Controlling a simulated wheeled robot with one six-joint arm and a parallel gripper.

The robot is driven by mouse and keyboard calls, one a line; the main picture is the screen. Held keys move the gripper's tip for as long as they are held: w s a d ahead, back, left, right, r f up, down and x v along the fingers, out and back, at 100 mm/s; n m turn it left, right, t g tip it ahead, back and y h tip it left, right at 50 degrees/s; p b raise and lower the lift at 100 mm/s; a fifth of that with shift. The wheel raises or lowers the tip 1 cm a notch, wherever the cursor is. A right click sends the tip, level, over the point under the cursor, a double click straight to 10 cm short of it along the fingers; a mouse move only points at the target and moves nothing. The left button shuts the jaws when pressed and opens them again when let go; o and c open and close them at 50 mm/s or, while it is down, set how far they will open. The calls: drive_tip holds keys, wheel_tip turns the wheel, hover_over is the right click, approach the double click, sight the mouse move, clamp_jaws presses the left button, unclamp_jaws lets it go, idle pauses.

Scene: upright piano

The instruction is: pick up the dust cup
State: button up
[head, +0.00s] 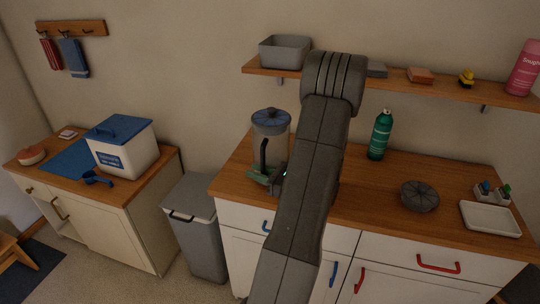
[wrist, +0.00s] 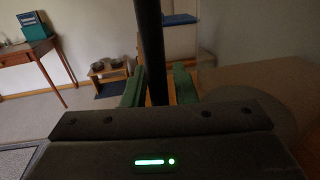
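The dust cup (head: 272,136) is a clear cylinder with a blue-grey lid and a dark upright handle (head: 264,152). It stands near the left end of the wooden counter in the head view. My gripper (head: 266,180) is low at the cup's front, partly hidden by my arm. In the wrist view, the two green fingers of my gripper (wrist: 160,82) are apart, with the dark handle (wrist: 152,50) upright between them. The handle looks closer to the left finger, and a gap shows on the right. Contact cannot be told. The cup's right side blurs close to the camera.
The counter (head: 350,200) holds a green bottle (head: 380,135), a dark round ribbed object (head: 419,196) and a white tray (head: 490,219). A wall shelf (head: 400,80) hangs above. A grey bin (head: 193,225) stands left of the counter.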

drive_tip(key=shift+c, duration=0.5)
clamp_jaws()
drive_tip(key=shift+r, duration=0.1)
